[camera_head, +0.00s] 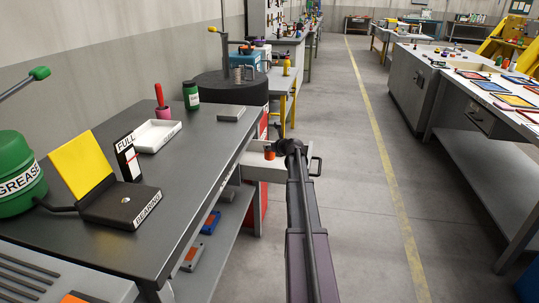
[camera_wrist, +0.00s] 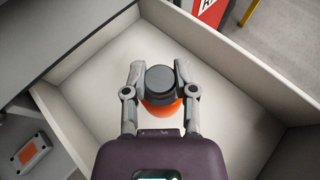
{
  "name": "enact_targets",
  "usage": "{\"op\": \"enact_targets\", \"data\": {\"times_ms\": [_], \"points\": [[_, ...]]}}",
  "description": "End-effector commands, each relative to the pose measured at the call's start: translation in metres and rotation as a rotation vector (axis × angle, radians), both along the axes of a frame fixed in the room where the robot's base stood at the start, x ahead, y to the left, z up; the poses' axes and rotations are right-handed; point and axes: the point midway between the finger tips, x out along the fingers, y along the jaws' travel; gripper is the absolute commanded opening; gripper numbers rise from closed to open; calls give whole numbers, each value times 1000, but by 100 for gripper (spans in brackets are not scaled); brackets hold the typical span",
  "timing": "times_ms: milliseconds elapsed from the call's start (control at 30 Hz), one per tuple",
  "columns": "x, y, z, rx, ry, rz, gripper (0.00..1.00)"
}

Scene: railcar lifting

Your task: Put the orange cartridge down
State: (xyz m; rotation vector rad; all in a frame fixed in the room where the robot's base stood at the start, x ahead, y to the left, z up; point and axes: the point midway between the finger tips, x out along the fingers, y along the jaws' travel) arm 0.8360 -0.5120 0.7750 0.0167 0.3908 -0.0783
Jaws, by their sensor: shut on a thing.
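The orange cartridge (camera_wrist: 163,108) has a dark round cap and shows in the wrist view between the two fingers of my gripper (camera_wrist: 160,82). The fingers are shut on it around the cap. Below it is the pale floor of an open white drawer (camera_wrist: 225,72). Whether the cartridge touches the drawer floor cannot be told. In the head view my gripper (camera_head: 272,147) is over the drawer (camera_head: 258,172) beside the grey bench, with a bit of the orange cartridge (camera_head: 269,155) showing under it.
The grey bench (camera_head: 190,200) holds a white tray (camera_head: 157,135), a green grease pot (camera_head: 18,175) and a yellow-lidded bearing box (camera_head: 120,205). A grey and orange box (camera_wrist: 31,152) lies left of the drawer. The drawer walls rise around my gripper. The aisle floor is clear.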

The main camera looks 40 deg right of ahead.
Motion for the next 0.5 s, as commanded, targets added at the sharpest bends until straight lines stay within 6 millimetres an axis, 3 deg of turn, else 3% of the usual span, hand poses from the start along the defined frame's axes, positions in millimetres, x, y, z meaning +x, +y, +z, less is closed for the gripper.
{"op": "enact_targets", "data": {"times_ms": [500], "points": [[0, 0, -36, 0, 0, -1, 0]]}}
